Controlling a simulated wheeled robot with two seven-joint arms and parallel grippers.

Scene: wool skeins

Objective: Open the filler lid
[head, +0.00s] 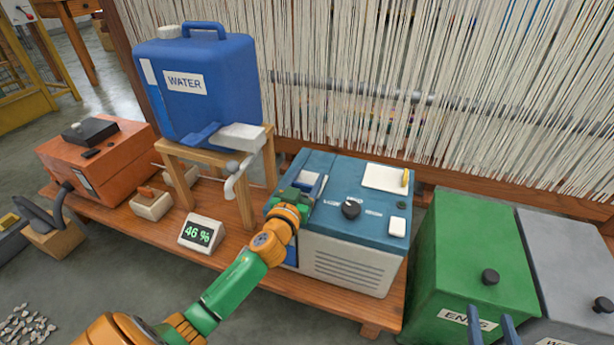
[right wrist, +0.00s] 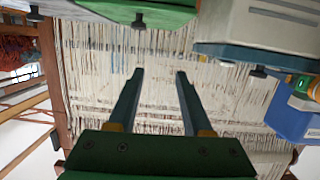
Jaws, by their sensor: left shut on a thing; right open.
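A humidifier-like machine (head: 350,262) with a teal top and a pale louvred front stands on the low wooden bench. Its filler lid seems to be the small piece with a pale face (head: 310,179) at the top's left edge. My left gripper (head: 299,192) is shut there, apparently on the filler lid. The gripper hides the grip, and I cannot tell how far the lid is raised. My right gripper (head: 491,318) is open and empty in front of the green box. Its two spread fingers also show in the right wrist view (right wrist: 160,74).
A blue water tank (head: 225,105) stands on a wooden stand left of the machine, with a tap below. A display reading 46 % (head: 201,233) and an orange box (head: 100,165) share the bench. A green bin (head: 478,245) and a grey bin (head: 575,262) stand right.

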